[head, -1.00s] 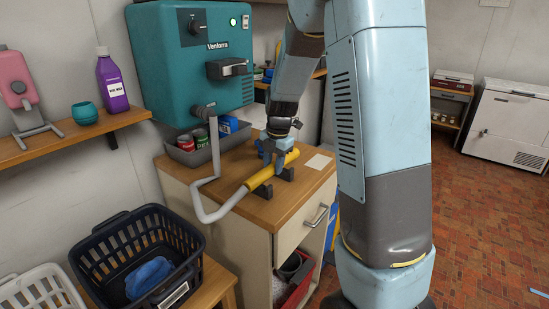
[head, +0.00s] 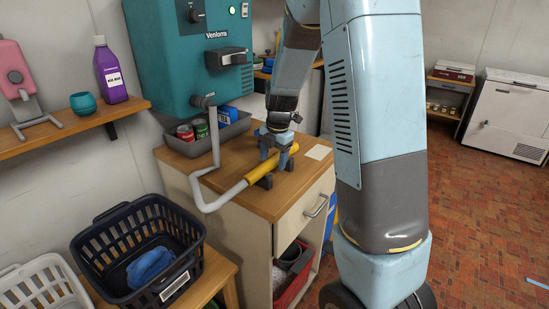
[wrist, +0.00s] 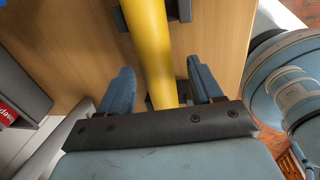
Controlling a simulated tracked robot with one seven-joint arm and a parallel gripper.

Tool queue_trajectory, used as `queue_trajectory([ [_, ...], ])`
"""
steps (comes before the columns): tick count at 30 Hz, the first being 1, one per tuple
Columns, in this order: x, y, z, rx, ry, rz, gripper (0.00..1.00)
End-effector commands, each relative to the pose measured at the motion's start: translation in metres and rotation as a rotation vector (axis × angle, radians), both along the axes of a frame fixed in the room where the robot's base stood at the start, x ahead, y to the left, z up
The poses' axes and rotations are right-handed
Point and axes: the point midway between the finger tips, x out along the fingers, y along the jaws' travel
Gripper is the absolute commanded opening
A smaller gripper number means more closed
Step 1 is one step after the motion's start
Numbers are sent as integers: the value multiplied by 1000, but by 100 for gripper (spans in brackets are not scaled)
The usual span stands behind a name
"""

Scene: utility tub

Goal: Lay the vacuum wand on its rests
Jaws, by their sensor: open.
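The yellow vacuum wand (head: 258,173) lies along the wooden cabinet top (head: 235,190), joined at its near end to a grey hose (head: 208,206). Dark rests (head: 266,181) show under and beside it; in the wrist view, the two uprights of one rest (wrist: 182,10) stand on either side of the wand (wrist: 148,40). The wand appears to lie between them, but its contact with the rest is hidden. My gripper (head: 274,160) is open over the wand. In the wrist view, its blue fingers (wrist: 160,75) stand apart on both sides, with visible gaps to the wand.
The teal Venloma unit (head: 180,60) is on the wall behind, above a grey bin (head: 238,128) of cans. A pale card (head: 318,152) lies right of the wand. A dark laundry basket (head: 105,235) stands at front left. Cabinet top left of the wand is partly clear.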

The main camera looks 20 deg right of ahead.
Motion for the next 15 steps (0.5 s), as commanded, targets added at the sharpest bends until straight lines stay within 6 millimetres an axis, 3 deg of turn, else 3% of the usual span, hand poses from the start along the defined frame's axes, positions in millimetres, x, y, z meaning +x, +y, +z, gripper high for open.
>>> queue_trajectory([
  [8, 0, 0, 3, 0, 0, 1, 65],
  [15, -2, -2, 34, 0, -5, 1, 65],
])
